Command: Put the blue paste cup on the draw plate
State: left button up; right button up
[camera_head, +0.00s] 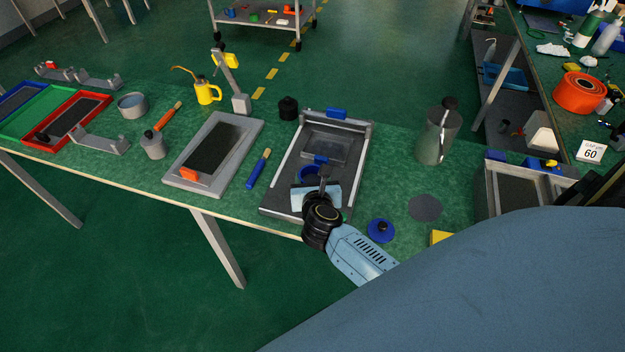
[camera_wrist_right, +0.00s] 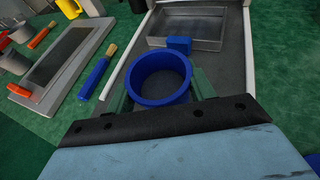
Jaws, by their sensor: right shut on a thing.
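The blue paste cup (camera_wrist_right: 139,90) is round and open at the top, and it sits between the fingers of my right gripper (camera_wrist_right: 160,90) in the right wrist view. In the head view the cup (camera_head: 306,174) shows partly behind my right gripper (camera_head: 318,182), which is shut on it. The cup is upright over the near part of a grey railed bed (camera_head: 278,196), which looks like the draw plate. I cannot tell whether its base touches the bed. My left gripper is not in view.
A shallow metal frame with a blue block (camera_wrist_right: 179,43) lies on the bed just beyond the cup. A blue-handled brush (camera_head: 258,170) and a grey-framed dark panel (camera_head: 252,128) lie left. A blue lid (camera_head: 381,230) and a grey disc (camera_head: 425,208) lie right, near a metal jug (camera_head: 432,145).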

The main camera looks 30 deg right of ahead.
jog(key=shift+f, duration=0.1)
jog(key=o, duration=1)
jog(key=shift+o, duration=0.2)
jog(key=shift+r, duration=0.25)
jog(key=p+v, duration=0.1)
jog(key=v, duration=1.1)
jog(key=shift+a+f, duration=0.1)
jog(key=shift+f, duration=0.05)
